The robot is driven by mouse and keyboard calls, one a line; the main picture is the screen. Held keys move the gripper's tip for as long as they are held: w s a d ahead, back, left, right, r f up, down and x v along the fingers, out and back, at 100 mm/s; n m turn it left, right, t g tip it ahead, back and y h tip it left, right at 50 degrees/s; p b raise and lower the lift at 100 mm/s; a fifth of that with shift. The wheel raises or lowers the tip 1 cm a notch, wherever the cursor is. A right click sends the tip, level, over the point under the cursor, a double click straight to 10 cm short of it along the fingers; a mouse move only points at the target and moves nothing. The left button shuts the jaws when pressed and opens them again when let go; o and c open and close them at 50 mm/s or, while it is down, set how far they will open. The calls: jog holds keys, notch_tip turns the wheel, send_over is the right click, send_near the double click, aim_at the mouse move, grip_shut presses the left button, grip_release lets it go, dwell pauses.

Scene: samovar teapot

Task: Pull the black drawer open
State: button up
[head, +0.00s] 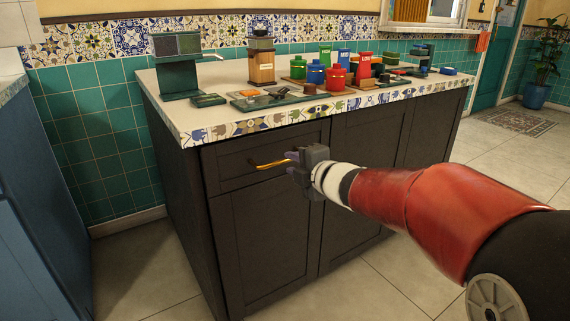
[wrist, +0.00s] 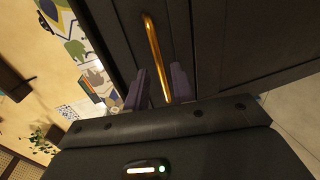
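The black drawer (head: 232,170) is at the top left of the dark cabinet, under the tiled counter edge. Its front looks flush with the cabinet. A brass bar handle (head: 268,164) runs across it, and it also shows in the wrist view (wrist: 154,50). My gripper (head: 292,160) is at the right end of the handle. In the wrist view my gripper (wrist: 160,84) has its two fingers apart, with the handle's near end between them. A gap shows on both sides of the handle, so the fingers do not look closed on it.
The countertop (head: 220,118) holds a green coffee machine (head: 178,75), a wooden grinder (head: 261,65), and several coloured canisters (head: 336,76). A blue cabinet (head: 35,200) stands at the left. The tiled floor (head: 150,265) before the cabinet is clear.

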aim_at(286, 161)
jog(key=shift+x, duration=2.15)
grip_shut()
